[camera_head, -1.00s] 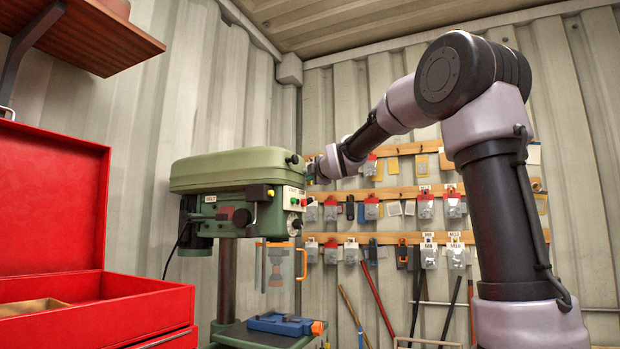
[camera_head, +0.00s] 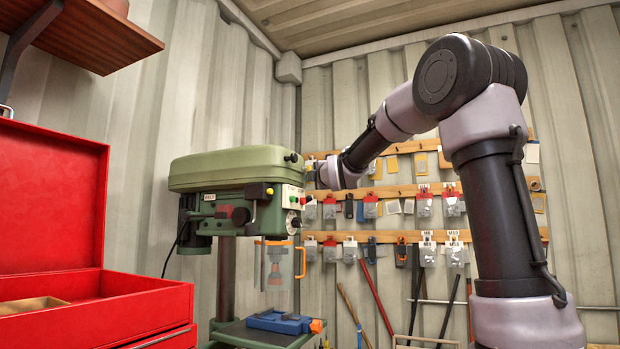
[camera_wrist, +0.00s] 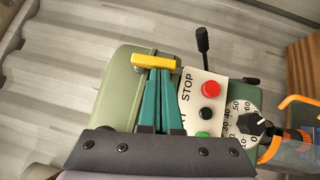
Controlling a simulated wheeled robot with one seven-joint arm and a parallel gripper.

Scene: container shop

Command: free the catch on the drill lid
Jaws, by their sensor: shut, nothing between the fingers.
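The green drill head (camera_head: 235,170) stands in the middle left of the head view, its lid (camera_head: 225,160) down. In the wrist view a yellow bar, which looks like the catch (camera_wrist: 156,61), sits at the front of the green lid (camera_wrist: 115,85), beside the STOP panel (camera_wrist: 190,100). My gripper's teal fingers (camera_wrist: 160,72) are together with nothing between them. Their tips are right at the yellow bar; I cannot tell whether they touch it. In the head view the fingers and bar cannot be made out; my wrist is at the drill's front.
Red and black buttons (camera_wrist: 210,89), a dial (camera_wrist: 250,123) and black levers (camera_wrist: 202,40) stand close to the fingers. An orange-framed clear guard (camera_head: 279,268) hangs below. A red toolbox (camera_head: 95,310) is at left. Pegboard rails with hanging packets (camera_head: 424,205) are behind.

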